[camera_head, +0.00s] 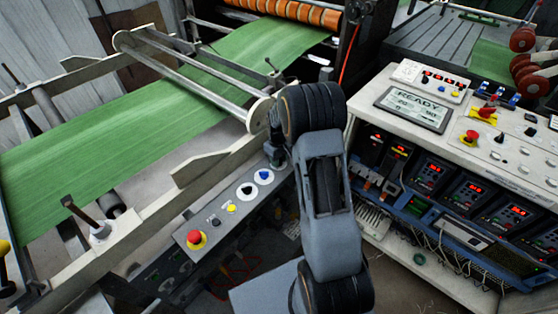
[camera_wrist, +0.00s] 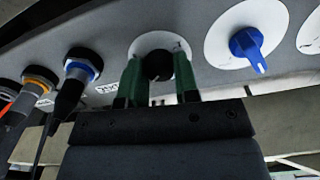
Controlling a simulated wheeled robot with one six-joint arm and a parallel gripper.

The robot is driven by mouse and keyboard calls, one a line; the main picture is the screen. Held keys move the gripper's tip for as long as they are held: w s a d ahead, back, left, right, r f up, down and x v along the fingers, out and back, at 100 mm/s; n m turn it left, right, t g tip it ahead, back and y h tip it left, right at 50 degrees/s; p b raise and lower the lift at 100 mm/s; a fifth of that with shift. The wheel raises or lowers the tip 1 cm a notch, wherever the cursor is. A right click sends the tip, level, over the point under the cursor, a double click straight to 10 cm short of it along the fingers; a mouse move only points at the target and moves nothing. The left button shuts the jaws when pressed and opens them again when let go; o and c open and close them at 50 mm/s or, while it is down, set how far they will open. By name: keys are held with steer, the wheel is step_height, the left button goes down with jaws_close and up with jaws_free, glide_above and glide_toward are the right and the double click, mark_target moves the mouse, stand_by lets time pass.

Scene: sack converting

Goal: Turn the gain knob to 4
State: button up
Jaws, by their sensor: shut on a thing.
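In the wrist view my gripper (camera_wrist: 159,82) has its two green fingers on either side of a black knob (camera_wrist: 158,64), closed on it. The knob sits on a round white dial plate (camera_wrist: 150,42) on the grey panel. The dial's marks and the knob's pointer cannot be read. No label shows clearly which knob is the gain knob. In the head view my gripper (camera_head: 277,152) reaches down to the upper end of the control panel, and the held knob is hidden there.
A blue knob (camera_wrist: 246,46) on a white dial is right of the held knob. Switches with a blue ring (camera_wrist: 84,66) and an orange ring (camera_wrist: 40,79) are left. The head view shows a red emergency button (camera_head: 196,238), green web (camera_head: 120,125) and console (camera_head: 412,108).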

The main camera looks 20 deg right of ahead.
steer(key=shift+w+r+m, duration=0.1)
steer(key=shift+m, duration=0.8)
steer(key=o, duration=0.9)
steer(key=shift+o, duration=0.2)
step_height(320, 180, up, 14)
steer(key=shift+b, duration=0.4)
